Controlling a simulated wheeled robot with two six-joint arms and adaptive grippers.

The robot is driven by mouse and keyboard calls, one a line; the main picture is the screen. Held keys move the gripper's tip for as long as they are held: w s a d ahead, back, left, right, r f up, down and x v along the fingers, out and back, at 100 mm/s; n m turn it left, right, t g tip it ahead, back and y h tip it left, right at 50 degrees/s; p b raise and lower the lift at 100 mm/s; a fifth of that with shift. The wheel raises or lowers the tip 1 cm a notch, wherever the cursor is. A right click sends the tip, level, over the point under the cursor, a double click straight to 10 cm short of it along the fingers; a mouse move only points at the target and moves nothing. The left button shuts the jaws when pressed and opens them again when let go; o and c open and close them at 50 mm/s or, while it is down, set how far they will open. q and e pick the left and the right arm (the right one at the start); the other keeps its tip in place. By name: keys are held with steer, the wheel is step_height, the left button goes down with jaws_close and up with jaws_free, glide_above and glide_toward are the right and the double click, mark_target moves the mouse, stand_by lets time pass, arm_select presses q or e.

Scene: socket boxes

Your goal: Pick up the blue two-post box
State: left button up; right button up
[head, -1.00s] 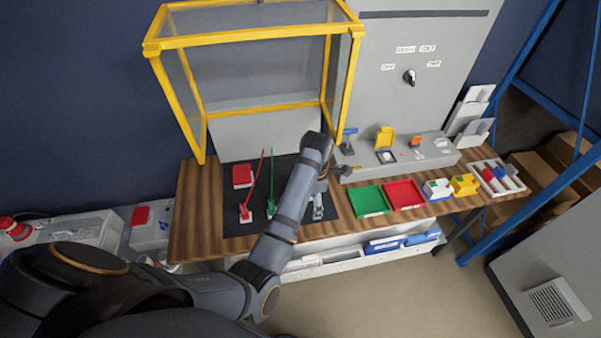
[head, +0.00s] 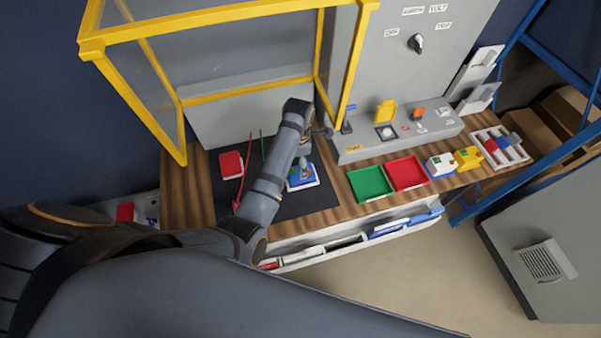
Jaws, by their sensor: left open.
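A blue box (head: 295,184) with a pale top and small posts sits on the black mat (head: 290,208) on the wooden bench. My left gripper (head: 305,172) is over this box, pointing down, with its jaws open. It hides part of the box's top, so I cannot count the posts or tell whether the fingers touch it. My right gripper is not in view.
A green tray (head: 370,184), red tray (head: 405,173), blue-white box (head: 440,166) and yellow box (head: 467,158) stand right. A yellow-framed enclosure (head: 183,95) rises behind.

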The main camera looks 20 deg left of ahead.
arm_select(q)
steer(key=shift+d+f+p, duration=0.2)
steer(key=shift+f+p, duration=0.25)
steer(key=shift+f, duration=0.3)
step_height(320, 180, down, 4)
steer(key=shift+d+r+p, duration=0.1)
steer(key=shift+r+p, duration=0.1)
steer(key=shift+p, duration=0.1)
steer(key=shift+w+f, duration=0.1)
steer(key=shift+f, duration=0.1)
steer(key=c, duration=0.8)
steer(key=shift+r, duration=0.1)
steer(key=c, duration=0.3)
steer(key=shift+c, duration=0.2)
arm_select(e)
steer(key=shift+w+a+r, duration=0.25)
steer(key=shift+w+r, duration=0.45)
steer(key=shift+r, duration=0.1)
